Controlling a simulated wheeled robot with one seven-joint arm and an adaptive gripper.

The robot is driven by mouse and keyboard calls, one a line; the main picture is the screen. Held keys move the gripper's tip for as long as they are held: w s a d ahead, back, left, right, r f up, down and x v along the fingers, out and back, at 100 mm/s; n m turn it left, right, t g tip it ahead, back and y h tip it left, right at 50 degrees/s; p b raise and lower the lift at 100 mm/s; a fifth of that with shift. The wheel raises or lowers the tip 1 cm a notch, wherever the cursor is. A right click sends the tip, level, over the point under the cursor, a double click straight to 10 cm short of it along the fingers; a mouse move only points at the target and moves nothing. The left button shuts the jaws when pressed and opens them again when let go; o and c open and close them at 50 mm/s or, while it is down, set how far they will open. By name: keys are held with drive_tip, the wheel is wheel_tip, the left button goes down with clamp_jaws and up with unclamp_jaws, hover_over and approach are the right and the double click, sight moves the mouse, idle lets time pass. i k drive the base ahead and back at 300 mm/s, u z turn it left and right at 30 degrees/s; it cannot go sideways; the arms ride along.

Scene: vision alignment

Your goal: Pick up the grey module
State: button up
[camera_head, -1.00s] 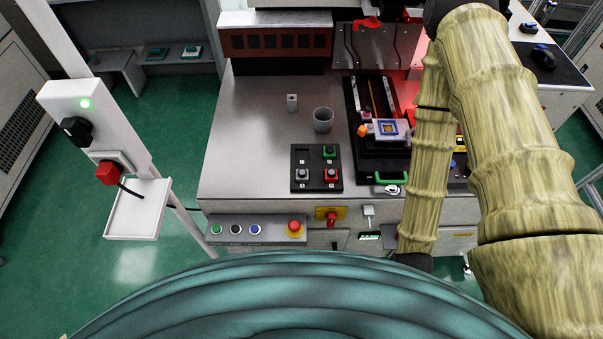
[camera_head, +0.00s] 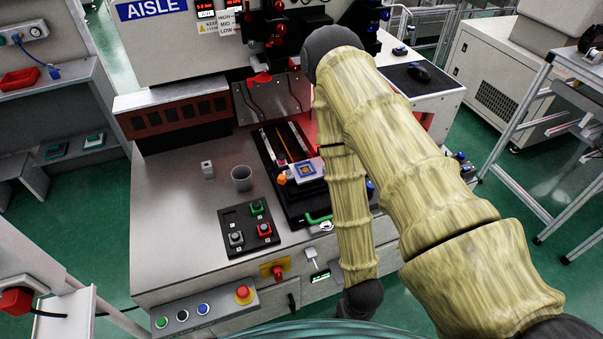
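A black panel (camera_head: 231,222) lies on the grey metal worktop, left of my arm. It holds a grey module (camera_head: 236,239) at its front left, a green module (camera_head: 257,208) at the back and a red module (camera_head: 264,229) at the right. A small light-grey block (camera_head: 207,170) stands alone on the worktop behind the panel. My arm reaches up and folds down to the right of the panel, over the worktop's front edge. My gripper is not visible; the arm's lower end shows only a dark joint near the bottom edge.
A grey cup (camera_head: 242,178) stands behind the panel. A black fixture with a green handle (camera_head: 319,219) lies to its right, partly behind my arm. A button box with a red emergency stop (camera_head: 244,293) is at the front edge. The worktop's left part is clear.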

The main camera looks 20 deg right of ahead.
sight(236, 239)
drive_tip(key=z, duration=1.55)
drive_tip(key=k, duration=0.95)
drive_tip(key=u, duration=1.55)
drive_tip(key=i, duration=0.5)
